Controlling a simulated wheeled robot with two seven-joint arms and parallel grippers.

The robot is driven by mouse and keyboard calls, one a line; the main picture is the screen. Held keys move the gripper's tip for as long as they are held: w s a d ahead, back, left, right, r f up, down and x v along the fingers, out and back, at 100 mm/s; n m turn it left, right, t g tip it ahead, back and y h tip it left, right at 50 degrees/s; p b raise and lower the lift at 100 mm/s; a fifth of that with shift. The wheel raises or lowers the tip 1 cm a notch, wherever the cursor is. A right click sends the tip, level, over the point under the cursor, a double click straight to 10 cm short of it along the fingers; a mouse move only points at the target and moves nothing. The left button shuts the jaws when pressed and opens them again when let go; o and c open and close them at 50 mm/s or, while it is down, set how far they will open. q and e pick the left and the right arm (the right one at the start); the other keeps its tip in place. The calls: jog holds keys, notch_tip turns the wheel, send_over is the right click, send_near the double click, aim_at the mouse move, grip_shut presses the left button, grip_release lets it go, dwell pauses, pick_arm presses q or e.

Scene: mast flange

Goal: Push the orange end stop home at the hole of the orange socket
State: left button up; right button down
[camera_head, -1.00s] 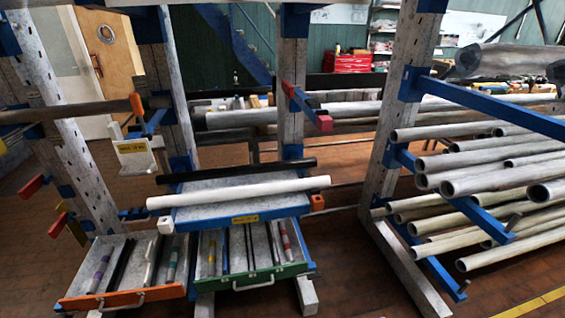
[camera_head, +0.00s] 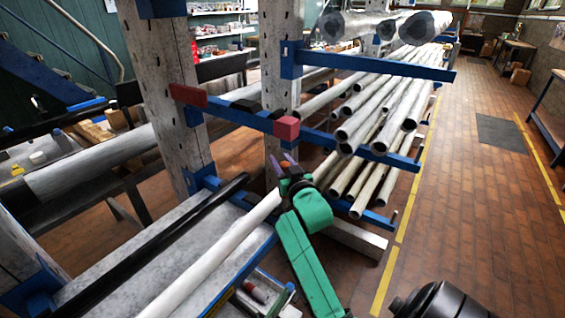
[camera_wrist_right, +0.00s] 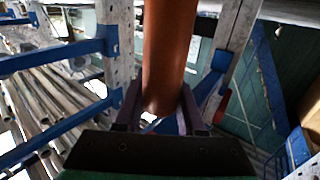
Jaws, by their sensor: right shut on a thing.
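My right gripper (camera_head: 289,165), at the end of the green arm, is beside the far right corner of the blue-edged shelf. In the right wrist view its dark fingers (camera_wrist_right: 162,112) are shut on the orange end stop (camera_wrist_right: 169,50), a smooth orange-brown piece reaching up out of the picture. In the head view the end stop is mostly hidden by the gripper; I cannot make it out clearly. The orange socket and its hole cannot be made out in the current views, so I cannot tell whether the end stop touches it. My left gripper is not in view.
A white pipe (camera_head: 215,252) and a black pipe (camera_head: 150,240) lie on the shelf, the white one reaching close to the gripper. A blue arm with a red end block (camera_head: 286,128) juts out just above. Grey pipes (camera_head: 375,120) lie behind. The brick floor at right is open.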

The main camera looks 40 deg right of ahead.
jog(key=shift+h, duration=0.3)
jog(key=f+b, duration=0.2)
jog(key=d+f+b, duration=0.1)
jog(key=f, duration=0.1)
jog(key=shift+s+f+b, duration=0.2)
jog(key=shift+f+b, duration=0.15)
jog(key=shift+f, duration=0.05)
dwell(0.6)
jog(key=shift+p, duration=0.3)
dwell(0.5)
jog(key=shift+r, duration=0.1)
dwell(0.3)
